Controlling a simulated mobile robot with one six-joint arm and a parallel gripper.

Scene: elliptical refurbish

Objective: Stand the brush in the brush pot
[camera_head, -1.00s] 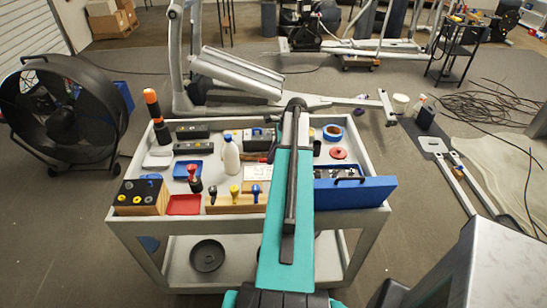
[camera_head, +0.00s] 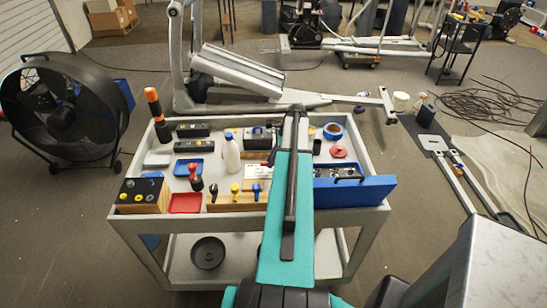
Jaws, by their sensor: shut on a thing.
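My teal and black arm (camera_head: 291,195) reaches from the bottom of the picture over the grey cart (camera_head: 342,218). Its far end is above the middle of the cart top. My gripper is hidden behind the arm, so its jaws and anything in them do not show. A small dark and red thing shows at the arm's left edge, too small to name. I cannot make out the brush. I cannot tell which thing is the brush pot. A tall black and orange object (camera_head: 154,107) stands at the cart's back left corner.
A white bottle (camera_head: 231,155), blue tray (camera_head: 194,167), red tray (camera_head: 185,203) and wooden block with knobs (camera_head: 142,195) crowd the left half. Right of the arm are a blue tape roll (camera_head: 333,131), red lid (camera_head: 339,152) and blue box (camera_head: 354,191). A fan (camera_head: 62,110) stands left.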

